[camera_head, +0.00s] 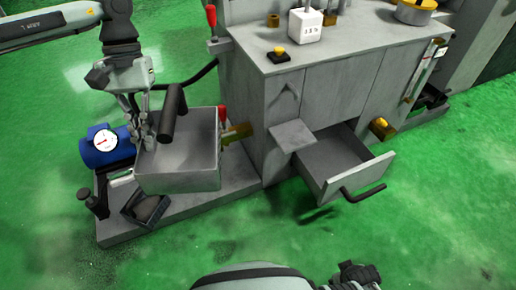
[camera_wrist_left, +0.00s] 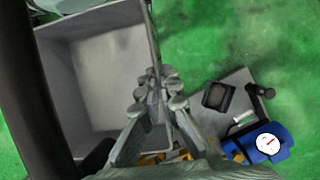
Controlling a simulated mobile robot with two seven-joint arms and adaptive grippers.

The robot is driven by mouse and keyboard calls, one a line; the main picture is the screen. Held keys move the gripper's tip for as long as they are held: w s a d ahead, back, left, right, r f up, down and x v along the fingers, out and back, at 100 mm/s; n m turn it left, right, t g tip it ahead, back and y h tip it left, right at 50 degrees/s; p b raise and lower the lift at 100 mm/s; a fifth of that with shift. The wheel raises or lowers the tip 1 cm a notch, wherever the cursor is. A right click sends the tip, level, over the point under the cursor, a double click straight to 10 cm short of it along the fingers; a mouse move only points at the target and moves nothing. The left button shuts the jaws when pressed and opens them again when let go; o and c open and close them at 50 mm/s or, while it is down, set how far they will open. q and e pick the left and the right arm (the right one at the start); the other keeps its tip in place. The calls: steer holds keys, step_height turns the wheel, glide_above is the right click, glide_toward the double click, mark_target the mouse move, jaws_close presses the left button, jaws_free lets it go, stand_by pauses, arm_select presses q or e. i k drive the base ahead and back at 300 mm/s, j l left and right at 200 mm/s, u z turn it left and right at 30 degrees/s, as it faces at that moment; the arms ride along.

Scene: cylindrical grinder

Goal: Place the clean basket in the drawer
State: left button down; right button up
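The basket (camera_head: 178,178) is an open grey box with a thick black bar handle (camera_head: 172,113). It is over the left end of the grey machine's base; whether it touches the base is unclear. My left gripper (camera_head: 143,128) is at its left wall. In the left wrist view, the fingertips (camera_wrist_left: 158,98) are close together on both sides of the basket's rim, and the basket (camera_wrist_left: 95,75) looks empty. The drawer (camera_head: 345,165) is pulled out of the grey cabinet to the right, open and empty, with a black handle (camera_head: 362,193).
A blue motor-like unit with a gauge (camera_head: 105,148) stands left of the basket. A small dark tray (camera_head: 146,208) lies on the base (camera_head: 210,207) in front. A red-tipped lever (camera_head: 222,115) and brass block (camera_head: 238,131) are between basket and cabinet. Green floor before the drawer is free.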

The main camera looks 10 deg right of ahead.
mark_target(325, 166)
steer(key=i+l+z, duration=0.1)
steer(key=l, duration=0.25)
steer(key=i+l, duration=0.15)
steer(key=l, duration=0.2)
steer(key=i+l+z, duration=0.15)
steer(key=l, duration=0.2)
steer(key=i+l, duration=0.1)
steer(key=l, duration=0.25)
steer(key=i+l+z, duration=0.15)
steer(key=l, duration=0.2)
